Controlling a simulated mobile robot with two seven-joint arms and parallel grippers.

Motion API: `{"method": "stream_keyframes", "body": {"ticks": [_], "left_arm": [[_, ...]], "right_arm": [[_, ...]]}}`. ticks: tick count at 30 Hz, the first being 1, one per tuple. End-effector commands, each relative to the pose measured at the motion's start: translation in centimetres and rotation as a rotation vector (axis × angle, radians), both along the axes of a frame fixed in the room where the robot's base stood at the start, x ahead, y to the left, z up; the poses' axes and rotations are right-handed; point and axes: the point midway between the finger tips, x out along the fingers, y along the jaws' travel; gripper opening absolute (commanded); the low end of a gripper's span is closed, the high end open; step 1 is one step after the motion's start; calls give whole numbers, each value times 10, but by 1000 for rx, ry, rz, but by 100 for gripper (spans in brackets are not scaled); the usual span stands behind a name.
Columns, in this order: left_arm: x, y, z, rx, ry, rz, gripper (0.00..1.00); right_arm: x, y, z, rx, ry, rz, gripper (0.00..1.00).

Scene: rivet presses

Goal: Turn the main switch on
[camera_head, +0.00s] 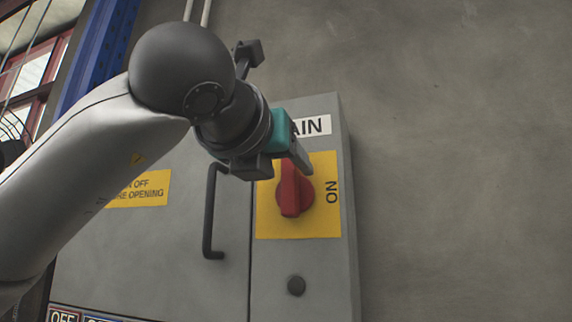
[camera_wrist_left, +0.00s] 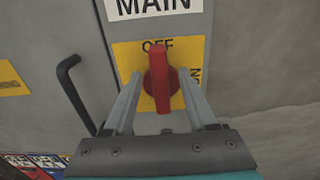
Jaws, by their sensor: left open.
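The main switch is a red rotary knob (camera_head: 291,191) on a yellow plate (camera_head: 300,229) on the grey cabinet. In the head view its bar stands upright, and "ON" is printed to its right. In the left wrist view the red knob (camera_wrist_left: 159,78) also stands upright, pointing toward "OFF" at the top of the plate. My left gripper (camera_wrist_left: 162,95) is open, with one finger on each side of the knob. I cannot tell whether the fingers touch it. In the head view my left gripper (camera_head: 291,165) partly covers the upper knob. My right gripper is not in view.
A dark door handle (camera_head: 210,215) stands out from the cabinet door left of the switch. A small dark round button (camera_head: 296,286) sits below the plate. The bare grey wall (camera_head: 460,180) is to the right.

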Motion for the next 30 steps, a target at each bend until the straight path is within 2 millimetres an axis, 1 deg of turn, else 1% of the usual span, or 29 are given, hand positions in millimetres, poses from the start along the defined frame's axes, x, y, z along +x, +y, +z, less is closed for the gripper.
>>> {"method": "stream_keyframes", "body": {"ticks": [1,4,12,13,28,30], "left_arm": [[5,-1,0,-1,1,2,57],[9,-3,0,0,-1,0,57],[11,-4,0,1,-1,0,57],[11,-3,0,0,-1,0,56],[10,-3,0,0,-1,0,0],[10,-3,0,0,-1,0,0]], "right_arm": [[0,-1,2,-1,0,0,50],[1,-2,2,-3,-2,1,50],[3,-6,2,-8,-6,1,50],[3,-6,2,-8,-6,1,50],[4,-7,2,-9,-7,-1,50],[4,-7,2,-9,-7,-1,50]]}}
